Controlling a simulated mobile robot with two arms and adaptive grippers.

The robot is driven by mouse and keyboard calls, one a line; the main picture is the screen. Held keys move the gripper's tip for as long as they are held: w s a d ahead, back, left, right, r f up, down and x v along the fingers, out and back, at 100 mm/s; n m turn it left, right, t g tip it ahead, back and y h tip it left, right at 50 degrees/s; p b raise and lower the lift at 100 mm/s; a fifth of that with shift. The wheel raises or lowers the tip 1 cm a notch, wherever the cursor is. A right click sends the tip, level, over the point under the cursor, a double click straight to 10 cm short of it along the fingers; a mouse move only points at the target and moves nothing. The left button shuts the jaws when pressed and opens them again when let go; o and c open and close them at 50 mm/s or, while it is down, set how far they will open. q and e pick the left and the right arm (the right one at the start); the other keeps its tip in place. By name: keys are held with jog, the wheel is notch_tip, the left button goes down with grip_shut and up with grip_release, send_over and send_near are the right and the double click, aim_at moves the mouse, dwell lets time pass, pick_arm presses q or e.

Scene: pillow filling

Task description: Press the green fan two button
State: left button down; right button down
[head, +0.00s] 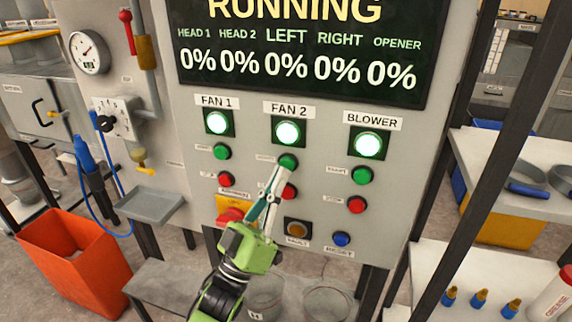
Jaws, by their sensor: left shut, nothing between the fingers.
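The control panel (327,127) fills the middle of the view. The green fan two button (288,161) sits under the lit FAN 2 lamp (288,132). My left gripper (279,172) is shut, with its fingertips at the lower edge of that button. I cannot tell whether the tips touch it or press it. The red fan two button (291,191) is partly hidden behind the fingers. My right gripper is not in view.
Green buttons for FAN 1 (221,152) and BLOWER (363,175) flank it, with red buttons below. A red emergency knob (231,215) is close left of my gripper. A dark post (487,160) stands right. An orange bin (75,262) stands left.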

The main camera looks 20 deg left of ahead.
pick_arm(q)
jog(key=shift+s, duration=0.1)
jog(key=shift+s+a+p, duration=0.1)
jog(key=shift+s+p, duration=0.55)
jog(key=shift+s, duration=1.75)
